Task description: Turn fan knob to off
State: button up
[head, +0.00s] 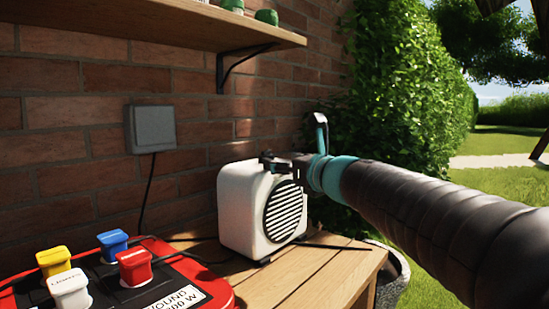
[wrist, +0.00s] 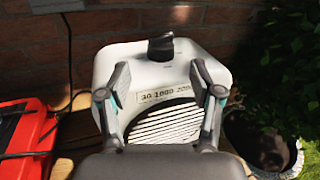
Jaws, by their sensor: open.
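The fan (head: 240,205) is a white box with a round dark slatted grille, standing on the wooden table (head: 335,262) near the brick wall. In the wrist view its black knob (wrist: 160,47) sits on top of the white body (wrist: 112,62), above a strip of printed numbers and the grille. The knob's setting cannot be read. My gripper (head: 277,162) is at the fan's upper right edge in the head view. In the wrist view my gripper (wrist: 158,73) is open and empty, its fingers apart on either side below the knob. In the head view I cannot make out the knob.
A red box (head: 215,285) with several coloured caps lies left of the fan. A grey wall box (head: 150,129) has a cable running down. A shelf (head: 190,22) overhangs above. A pot (head: 393,278) stands beside the table, and a leafy hedge (head: 405,105) grows behind my arm.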

aim_at(269, 156)
jog(key=x, duration=0.7)
jog(key=shift+s, duration=0.1)
jog(key=shift+c, duration=0.2)
jog(key=shift+d, duration=0.1)
jog(key=c, duration=1.1)
